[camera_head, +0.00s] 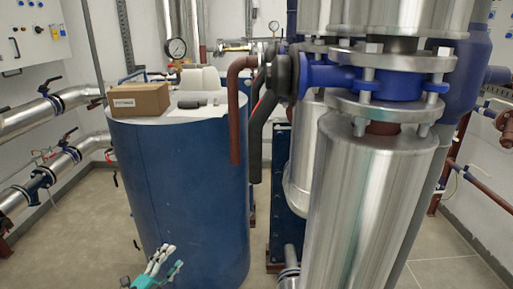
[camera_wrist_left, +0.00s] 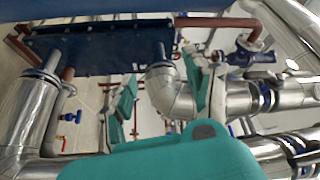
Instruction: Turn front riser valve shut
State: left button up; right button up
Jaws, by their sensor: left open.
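The front riser is a large silver pipe (camera_head: 368,200) at the right of the head view. A blue valve body (camera_head: 385,84) sits between bolted grey flanges on it. A blue neck (camera_head: 328,76) runs left from the valve to a dark round part (camera_head: 283,76), perhaps its handwheel, seen nearly edge-on. My left gripper (camera_head: 166,258) is low at the bottom of the head view, in front of the blue tank and well below and left of the valve. In the left wrist view its teal fingers (camera_wrist_left: 163,85) are spread with nothing between them.
A blue tank (camera_head: 180,190) carries a cardboard box (camera_head: 140,99). A brown pipe (camera_head: 236,120) and a black pipe (camera_head: 256,135) hang beside it. The wrist view shows a blue plate exchanger (camera_wrist_left: 100,48) and silver elbow pipes (camera_wrist_left: 172,95) behind the fingers. Bare floor (camera_head: 80,225) lies left.

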pick_arm(q)
jog(key=d+r+m+g+h, duration=0.35)
jog(key=r+m+h, duration=0.75)
jog(key=r, duration=1.1)
jog(key=s+d+r+m+g+h+p, duration=0.1)
jog(key=s+d+r+m+g, duration=0.15)
jog(key=r+m+g, duration=0.4)
jog(key=s+d+r+m+g+p, duration=0.1)
jog(key=s+r+m+g, duration=0.25)
jog(key=r+m, duration=0.5)
jog(key=m+g+y+p, duration=0.2)
jog(key=m+g+p, duration=0.2)
jog(key=m+p, duration=0.35)
send_near(255, 154)
jog(key=shift+m, duration=0.25)
jog(key=d, duration=0.3)
jog(key=w+d, duration=0.1)
jog(key=d, duration=0.5)
jog(key=shift+w+f, duration=0.15)
jog(key=shift+w, duration=0.05)
jog(key=shift+d+f, duration=0.1)
jog(key=shift+d, duration=0.45)
grip_shut()
